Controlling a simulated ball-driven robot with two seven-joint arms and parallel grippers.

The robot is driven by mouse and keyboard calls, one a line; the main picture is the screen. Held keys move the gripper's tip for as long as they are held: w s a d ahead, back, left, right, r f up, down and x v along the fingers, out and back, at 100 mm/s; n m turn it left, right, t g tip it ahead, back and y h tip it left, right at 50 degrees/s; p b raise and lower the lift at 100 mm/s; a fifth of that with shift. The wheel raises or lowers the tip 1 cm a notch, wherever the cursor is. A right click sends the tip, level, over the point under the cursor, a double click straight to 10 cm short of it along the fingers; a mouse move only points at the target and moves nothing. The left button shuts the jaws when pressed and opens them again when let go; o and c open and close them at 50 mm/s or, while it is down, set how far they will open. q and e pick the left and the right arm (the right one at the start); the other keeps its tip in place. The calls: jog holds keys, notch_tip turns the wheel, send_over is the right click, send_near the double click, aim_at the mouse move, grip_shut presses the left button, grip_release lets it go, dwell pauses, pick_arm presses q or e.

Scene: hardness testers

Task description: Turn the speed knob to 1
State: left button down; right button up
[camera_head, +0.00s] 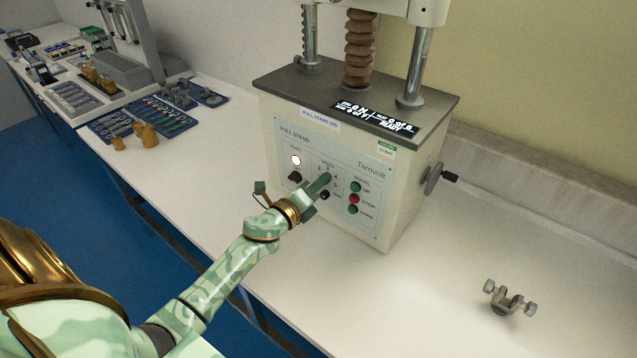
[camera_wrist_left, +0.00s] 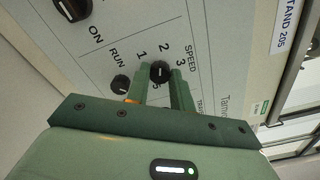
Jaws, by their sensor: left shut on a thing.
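The pull stand (camera_head: 335,165) is a cream box with a front control panel. Its speed knob (camera_wrist_left: 159,72) is small and black, ringed by printed numbers, with 1, 2 and 3 readable in the left wrist view. In the head view the gripper hides this knob. My right gripper is not in view.
A black RUN knob (camera_wrist_left: 121,84) sits close beside the fingers. A larger ON knob (camera_wrist_left: 74,8) is on the panel. Green and red buttons (camera_head: 354,198) are right of my gripper. A metal clamp (camera_head: 508,299) lies on the bench, with bare surface around it.

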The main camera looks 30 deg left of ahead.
pick_arm(q)
jog(key=shift+n+p, duration=1.95)
jog(key=shift+n, duration=3.05)
jog(key=shift+f, duration=0.1)
jog(key=c, duration=1.2)
grip_release()
jog(key=s+a+p, duration=0.1)
jog(key=s, duration=1.5)
jog(key=shift+s+a, duration=0.15)
jog(key=shift+a, duration=0.05)
jog(key=shift+n, duration=0.3)
